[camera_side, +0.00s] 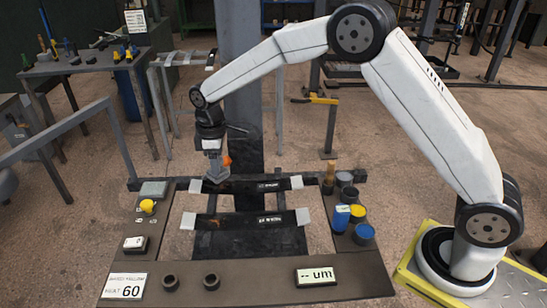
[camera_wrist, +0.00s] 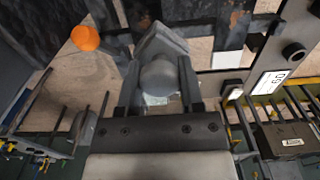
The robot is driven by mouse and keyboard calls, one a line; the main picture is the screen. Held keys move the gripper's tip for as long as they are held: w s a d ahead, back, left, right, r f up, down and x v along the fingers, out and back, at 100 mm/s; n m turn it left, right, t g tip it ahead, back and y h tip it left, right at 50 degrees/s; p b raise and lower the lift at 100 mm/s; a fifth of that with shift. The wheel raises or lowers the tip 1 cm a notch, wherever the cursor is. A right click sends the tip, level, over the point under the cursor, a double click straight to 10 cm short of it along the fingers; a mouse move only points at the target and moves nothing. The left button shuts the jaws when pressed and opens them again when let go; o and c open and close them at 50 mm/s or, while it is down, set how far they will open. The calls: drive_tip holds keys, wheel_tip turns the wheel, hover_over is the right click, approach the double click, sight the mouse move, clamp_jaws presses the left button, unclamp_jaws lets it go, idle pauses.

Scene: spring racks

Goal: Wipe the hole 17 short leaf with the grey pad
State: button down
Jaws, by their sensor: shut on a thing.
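My gripper (camera_side: 212,152) is shut on the grey pad (camera_wrist: 160,42), holding it by its rounded knob. In the side view the pad (camera_side: 216,171) is at the left part of the rear dark leaf (camera_side: 245,186); I cannot tell whether it touches. A second dark leaf (camera_side: 245,219) lies nearer the front. Both leaves have pale ends and small labels too small to read, so I cannot tell which is hole 17 short. An orange ball (camera_side: 227,160) shows beside the pad, and also in the wrist view (camera_wrist: 85,38).
On the rack's left side are a grey-green block (camera_side: 153,189), a yellow knob (camera_side: 148,206) and a small display (camera_side: 134,244). Several pots, including a blue one (camera_side: 364,233), stand at right. A gauge reading "um" (camera_side: 316,276) and a "60" card (camera_side: 124,287) lie in front.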

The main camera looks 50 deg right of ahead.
sight(218, 177)
drive_tip(key=shift+f, duration=2)
drive_tip(key=shift+w+d+f, duration=0.25)
drive_tip(key=shift+w+f, duration=0.05)
drive_tip(key=shift+f, duration=0.2)
drive_tip(key=shift+w+d+f, duration=0.15)
drive_tip(key=shift+w+d, duration=0.1)
drive_tip(key=shift+d, duration=0.05)
drive_tip(key=shift+w+d, duration=0.9)
drive_tip(key=shift+s+a, duration=1.35)
drive_tip(key=shift+s+a+r, duration=0.1)
drive_tip(key=shift+a+r, duration=0.05)
drive_tip(key=shift+r, duration=3.9)
